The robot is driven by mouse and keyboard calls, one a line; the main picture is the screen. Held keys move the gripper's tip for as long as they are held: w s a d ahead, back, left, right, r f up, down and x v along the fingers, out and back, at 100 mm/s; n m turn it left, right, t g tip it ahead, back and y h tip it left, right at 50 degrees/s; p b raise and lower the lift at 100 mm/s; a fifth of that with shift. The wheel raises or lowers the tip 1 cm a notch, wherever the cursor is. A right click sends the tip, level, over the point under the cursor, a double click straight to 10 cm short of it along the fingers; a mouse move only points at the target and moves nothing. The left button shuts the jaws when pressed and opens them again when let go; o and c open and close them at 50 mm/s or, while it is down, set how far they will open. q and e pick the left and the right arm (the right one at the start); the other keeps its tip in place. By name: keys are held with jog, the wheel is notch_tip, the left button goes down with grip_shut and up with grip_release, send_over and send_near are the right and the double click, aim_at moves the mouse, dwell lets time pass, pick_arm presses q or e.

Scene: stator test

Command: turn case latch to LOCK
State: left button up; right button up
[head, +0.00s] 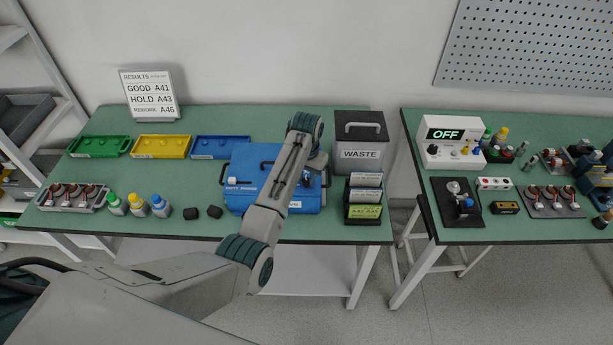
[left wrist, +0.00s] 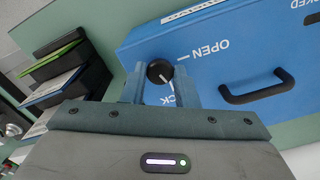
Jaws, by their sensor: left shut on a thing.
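The blue case (head: 243,164) lies on the left table, with my left arm crossing over it in the head view. In the left wrist view the case's blue face (left wrist: 220,52) carries the words OPEN and LOCK, the latter partly covered. The round black latch knob (left wrist: 160,71) sits between the two fingers of my left gripper (left wrist: 162,87), which is shut on it. The knob's white pointer line slants toward the lower right, on the LOCK side and away from the OPEN mark. In the head view my arm hides the knob. My right gripper is not in view.
The waste bin (head: 361,134) and a black rack of cards (head: 364,196) stand right of the case. Green (head: 99,146), yellow (head: 161,146) and blue (head: 221,147) trays lie behind. A black handle (left wrist: 258,88) rises from the case near the knob.

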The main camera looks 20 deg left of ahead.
aim_at(307, 180)
pick_arm(q)
jog(key=shift+w+r+m, duration=0.1)
jog(key=shift+m, duration=1.9)
jog(key=o, duration=1)
notch_tip(307, 180, up, 8)
jog(key=b, duration=0.3)
jog(key=shift+f, duration=0.2)
jog(key=shift+r+p, duration=1.45)
jog(key=shift+r, duration=0.15)
